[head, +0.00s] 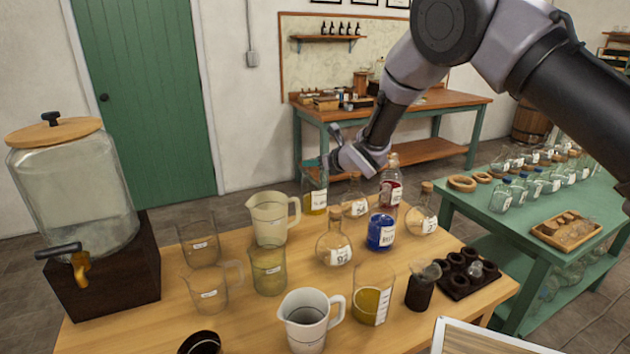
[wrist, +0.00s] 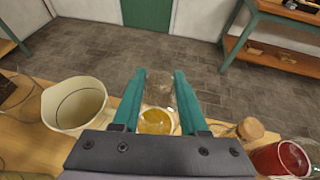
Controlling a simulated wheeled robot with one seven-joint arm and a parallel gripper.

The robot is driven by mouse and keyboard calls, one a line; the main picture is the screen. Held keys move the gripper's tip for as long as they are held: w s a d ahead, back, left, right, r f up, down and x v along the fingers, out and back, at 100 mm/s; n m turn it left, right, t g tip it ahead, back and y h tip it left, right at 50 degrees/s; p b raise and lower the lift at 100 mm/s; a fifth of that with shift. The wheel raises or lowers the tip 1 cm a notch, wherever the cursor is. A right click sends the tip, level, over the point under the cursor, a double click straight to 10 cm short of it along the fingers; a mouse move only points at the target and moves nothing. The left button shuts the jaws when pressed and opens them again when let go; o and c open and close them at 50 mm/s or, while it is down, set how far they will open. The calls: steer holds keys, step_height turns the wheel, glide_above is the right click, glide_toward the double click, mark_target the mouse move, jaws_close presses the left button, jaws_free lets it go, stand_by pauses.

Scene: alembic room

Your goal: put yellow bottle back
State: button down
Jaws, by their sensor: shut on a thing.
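The yellow bottle (head: 315,199) is a clear glass vessel with yellow liquid and a white label, upright at the far edge of the wooden table (head: 130,335). My gripper (head: 318,163) is shut on its upper part. In the wrist view, the bottle (wrist: 157,122) stands between the two teal fingers of my gripper (wrist: 160,78), its yellow liquid showing low down. I cannot tell whether its base touches the table. A beaker (head: 371,303) with yellow liquid stands near the table's front.
A corked flask (head: 354,201), red bottle (head: 390,190) and blue bottle (head: 381,233) stand close to the right. A cream jug (head: 268,220) is close on the left. Clear jugs, a dispenser (head: 72,190) and a dark rack (head: 468,276) crowd the table. A green table (head: 590,220) holds several bottles.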

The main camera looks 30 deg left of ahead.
mark_target(315, 178)
steer(key=shift+f, duration=2.8)
steer(key=shift+c, duration=2.2)
jaws_free()
steer(key=shift+f, duration=0.15)
